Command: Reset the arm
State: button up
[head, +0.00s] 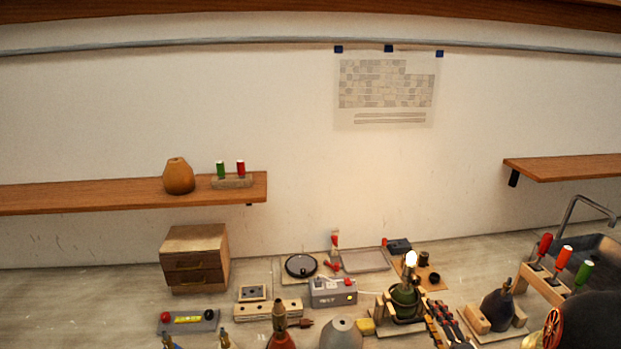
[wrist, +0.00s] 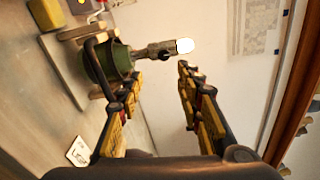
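My gripper (wrist: 159,72) is open in the wrist view, its two yellow-and-black fingers apart with nothing between them. Beyond the fingertips stands a lamp with a green body (wrist: 118,62) and a glowing white bulb (wrist: 185,46). In the head view the green lamp (head: 405,300) stands upright in a wooden cradle on the counter, its bulb (head: 411,259) lit. My gripper's fingers (head: 440,318) show just right of the lamp, at the lower edge. Whether they touch it is not clear.
A grey switch box (head: 333,293) sits left of the lamp. A dark lamp body (head: 497,311) in a wooden cradle and a rack of red- and green-handled screwdrivers (head: 545,285) are to the right. A wooden drawer box (head: 195,258) stands left. Wall shelves (head: 95,196) hang above the counter.

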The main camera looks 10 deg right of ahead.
jog(key=s+d+f+n+g+h, duration=0.1)
jog(key=s+d+f+n+g, duration=0.15)
jog(key=f, duration=0.35)
jog(key=s+d+f+n+g+h, duration=0.1)
jog(key=s+f+n+g, duration=0.1)
jog(key=f+g, duration=0.35)
jog(key=s+d+f+n+g+h, duration=0.15)
jog(key=s+n+g, duration=0.3)
jog(key=s, duration=0.45)
jog(key=s+a+r+n+y+b, duration=0.1)
jog(key=s+a+r+n, duration=0.4)
jog(key=a+r, duration=0.6)
jog(key=s+a+r+n+y+b, duration=0.2)
jog(key=s+a+r+n, duration=0.3)
jog(key=a+r, duration=0.7)
jog(key=shift+s+a+r+n+b, duration=0.15)
jog(key=shift+s+a+n+b, duration=0.3)
jog(key=shift+s+a, duration=0.55)
jog(key=shift+s+d+y, duration=0.1)
jog(key=shift+d+y, duration=0.1)
jog(key=shift+y, duration=0.05)
